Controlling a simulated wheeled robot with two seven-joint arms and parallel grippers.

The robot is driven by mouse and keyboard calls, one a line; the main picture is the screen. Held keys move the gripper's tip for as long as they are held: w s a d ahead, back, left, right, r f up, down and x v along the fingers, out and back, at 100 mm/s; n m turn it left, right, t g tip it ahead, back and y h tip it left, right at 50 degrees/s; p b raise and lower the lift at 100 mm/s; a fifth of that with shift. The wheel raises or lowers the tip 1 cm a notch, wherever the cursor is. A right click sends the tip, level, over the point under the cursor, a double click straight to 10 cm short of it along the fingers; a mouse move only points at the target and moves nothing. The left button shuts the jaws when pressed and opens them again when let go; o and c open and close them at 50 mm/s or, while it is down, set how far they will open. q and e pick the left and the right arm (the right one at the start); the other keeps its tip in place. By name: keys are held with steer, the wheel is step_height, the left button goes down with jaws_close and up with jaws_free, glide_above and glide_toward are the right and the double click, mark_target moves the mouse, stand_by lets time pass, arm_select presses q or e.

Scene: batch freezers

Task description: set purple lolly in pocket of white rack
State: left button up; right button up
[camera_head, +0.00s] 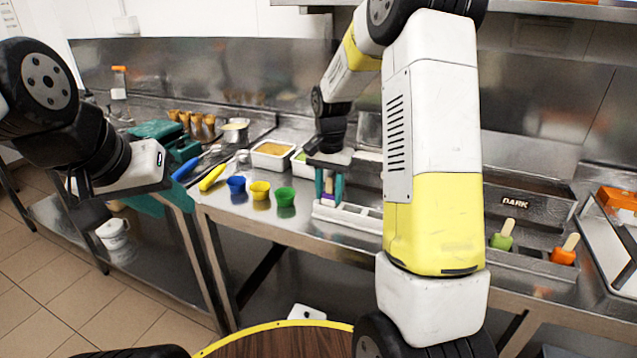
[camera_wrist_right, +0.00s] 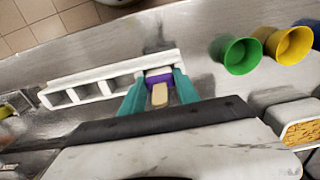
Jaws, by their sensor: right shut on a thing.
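The purple lolly (camera_wrist_right: 158,77) has a pale wooden stick (camera_wrist_right: 160,95). It is upright between the teal fingers of my right gripper (camera_wrist_right: 157,94), which is shut on it. The white rack (camera_wrist_right: 118,75) has a row of open pockets. The lolly is at the rack's end pocket, right in the wrist view; how deep it sits is hidden. In the head view my right gripper (camera_head: 329,186) holds the lolly (camera_head: 328,199) at the left end of the white rack (camera_head: 352,217). My left gripper (camera_head: 150,188) is away at the left; its fingers are unclear.
Blue (camera_head: 236,188), yellow (camera_head: 260,190) and green (camera_head: 285,197) cups stand left of the rack. A metal holder marked DARK (camera_head: 540,225) at the right has a green lolly (camera_head: 501,240) and an orange lolly (camera_head: 564,254). Food tubs (camera_head: 272,153) stand behind the cups.

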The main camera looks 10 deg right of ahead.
steer(key=shift+f, duration=0.2)
stand_by(0.6)
steer(key=o, duration=1.3)
steer(key=shift+o, duration=0.2)
step_height(320, 180, up, 7)
steer(key=shift+w+f, duration=0.1)
steer(key=shift+r, duration=0.5)
